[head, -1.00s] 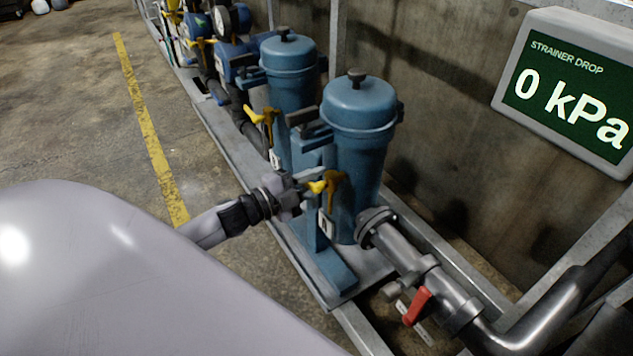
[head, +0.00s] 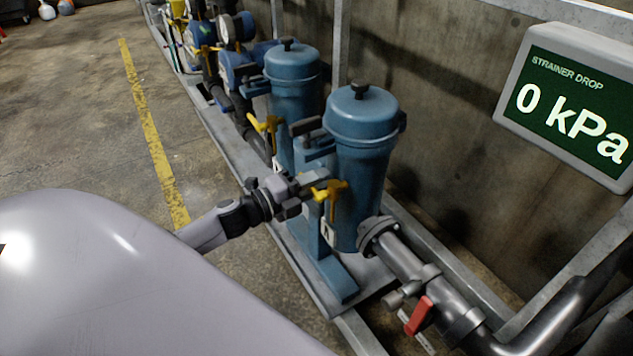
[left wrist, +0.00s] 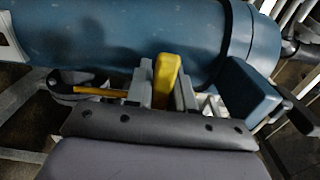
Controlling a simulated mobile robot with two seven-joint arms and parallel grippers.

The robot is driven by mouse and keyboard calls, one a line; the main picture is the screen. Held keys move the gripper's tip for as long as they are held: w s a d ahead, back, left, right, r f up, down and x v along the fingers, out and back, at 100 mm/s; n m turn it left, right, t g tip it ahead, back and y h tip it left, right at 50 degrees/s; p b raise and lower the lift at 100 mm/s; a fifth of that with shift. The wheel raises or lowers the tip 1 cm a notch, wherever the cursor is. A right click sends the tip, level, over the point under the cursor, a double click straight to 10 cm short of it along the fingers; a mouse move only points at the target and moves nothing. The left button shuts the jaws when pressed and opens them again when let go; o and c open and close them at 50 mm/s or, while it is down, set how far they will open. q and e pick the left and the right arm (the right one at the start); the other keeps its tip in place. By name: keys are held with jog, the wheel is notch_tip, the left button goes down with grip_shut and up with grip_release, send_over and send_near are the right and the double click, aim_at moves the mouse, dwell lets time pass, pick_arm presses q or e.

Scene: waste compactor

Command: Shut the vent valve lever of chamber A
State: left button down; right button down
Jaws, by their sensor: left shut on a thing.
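Two blue strainer chambers stand side by side on the skid. The nearer chamber (head: 360,145) has a tag with a letter that looks like A (head: 328,232) below its vent valve. Its yellow vent valve lever (head: 331,191) sits on the chamber's left side, its bright end pointing left. My left gripper (head: 315,184) reaches it from the left. In the left wrist view, the left gripper (left wrist: 160,90) is shut on the yellow lever end (left wrist: 166,77), which stands between the fingers. The fingers partly hide the lever. My right gripper is not in view.
The farther blue chamber (head: 292,80) has a similar yellow lever (head: 265,124). A red-handled valve (head: 418,315) sits on the pipe at the lower right. A display (head: 570,105) reads 0 kPa. The floor left of the skid is open.

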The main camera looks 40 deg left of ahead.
pick_arm(q)
jog(key=c, duration=1.1)
grip_release()
jog(key=shift+o, duration=0.2)
jog(key=v, duration=0.7)
jog(key=shift+p, duration=0.3)
jog(key=shift+s, duration=0.15)
jog(key=s+d+f+n+g+y, duration=0.2)
jog(key=s+d+f+n+g, duration=0.1)
jog(key=s+d+f+n, duration=0.55)
jog(key=s+d+f+n+g+y, duration=0.25)
jog(key=s+d+f+n, duration=0.2)
jog(key=d+n, duration=0.55)
jog(key=s+a+r+n+p, duration=0.1)
jog(key=a+r+p, duration=0.2)
jog(key=r+p, duration=1.1)
jog(key=shift+a+r+n+g+p, duration=0.15)
jog(key=shift+a+n+g+p, duration=0.15)
jog(key=shift+p, duration=0.9)
